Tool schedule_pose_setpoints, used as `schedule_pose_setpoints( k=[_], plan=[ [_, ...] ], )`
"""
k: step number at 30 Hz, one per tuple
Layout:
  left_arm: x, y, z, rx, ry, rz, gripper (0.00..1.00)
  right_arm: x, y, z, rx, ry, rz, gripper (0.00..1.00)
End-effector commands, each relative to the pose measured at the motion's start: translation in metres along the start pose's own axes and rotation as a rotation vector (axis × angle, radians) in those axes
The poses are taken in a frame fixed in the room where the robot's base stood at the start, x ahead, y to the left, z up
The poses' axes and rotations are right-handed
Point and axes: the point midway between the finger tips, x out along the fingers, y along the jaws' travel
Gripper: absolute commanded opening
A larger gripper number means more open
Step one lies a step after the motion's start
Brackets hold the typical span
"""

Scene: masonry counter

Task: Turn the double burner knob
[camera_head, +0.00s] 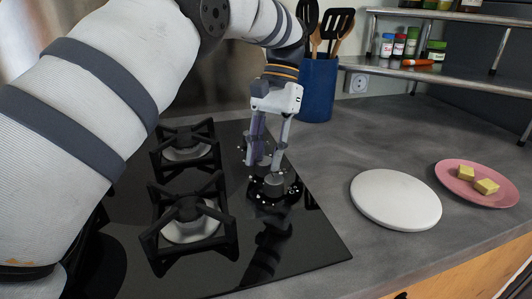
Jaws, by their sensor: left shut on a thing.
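The black glass cooktop (315,246) has two knobs at its right side, each ringed by small white marks. The near knob (274,184) is grey and shows clearly. The far knob (265,148) is largely hidden by my left gripper. My left gripper (266,164) comes down from above, its fingers pointing downward, and is shut on the far knob, one finger to each side. Its right fingertip is just behind the near knob. I cannot tell the far knob's turn angle. My right gripper is not in view.
Black burner grates (188,212) stand left of the knobs. A blue utensil holder (317,88) stands behind the gripper. To the right are a white round board (395,199) and a pink plate (491,198) with yellow pieces. A metal shelf (440,74) holds jars at the back.

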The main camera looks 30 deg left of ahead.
Motion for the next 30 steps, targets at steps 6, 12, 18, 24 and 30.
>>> schedule_pose_setpoints(
  k=[6, 12, 18, 24, 30],
  plan=[
    [0.000, 0.000, 0.000, 0.000, 0.000, 0.000, 0.01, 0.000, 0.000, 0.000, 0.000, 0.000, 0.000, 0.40],
    [0.000, 0.000, 0.000, 0.001, 0.000, 0.000, 0.36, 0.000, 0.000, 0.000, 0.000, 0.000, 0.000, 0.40],
    [0.000, 0.000, 0.000, 0.006, 0.000, -0.003, 0.36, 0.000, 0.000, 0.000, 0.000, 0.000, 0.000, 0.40],
    [-0.001, 0.003, 0.002, 0.278, 0.000, -0.117, 0.36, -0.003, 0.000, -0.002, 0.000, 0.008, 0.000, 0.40],
    [-0.010, 0.006, 0.011, 0.914, 0.017, -0.386, 0.36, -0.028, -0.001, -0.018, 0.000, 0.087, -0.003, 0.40]
  ],
)
